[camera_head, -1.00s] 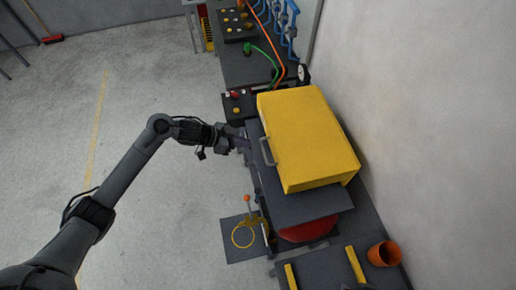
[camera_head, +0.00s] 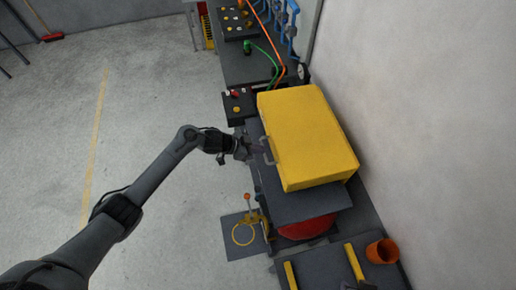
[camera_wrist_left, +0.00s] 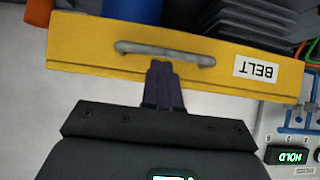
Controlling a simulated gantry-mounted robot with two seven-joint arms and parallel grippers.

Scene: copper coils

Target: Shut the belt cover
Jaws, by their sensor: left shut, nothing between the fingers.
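The yellow belt cover (camera_head: 305,135) is a big box-like lid over a dark grey machine bed. Its grey bar handle (camera_head: 268,150) is on the side facing my left arm. In the left wrist view, the cover's front panel (camera_wrist_left: 218,67) shows with an upside-down BELT label (camera_wrist_left: 256,69) and the handle (camera_wrist_left: 185,55). My left gripper (camera_head: 257,149) is shut and empty, pointing at the handle. In the left wrist view, its dark fingertips (camera_wrist_left: 160,68) overlap the panel just below the handle bar; I cannot tell whether they touch. My right gripper is not in view.
A control box with a red button (camera_head: 237,105) and a bench with cables stand beyond the cover. An orange cup (camera_head: 382,252) and a red round part (camera_head: 307,228) are nearer.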

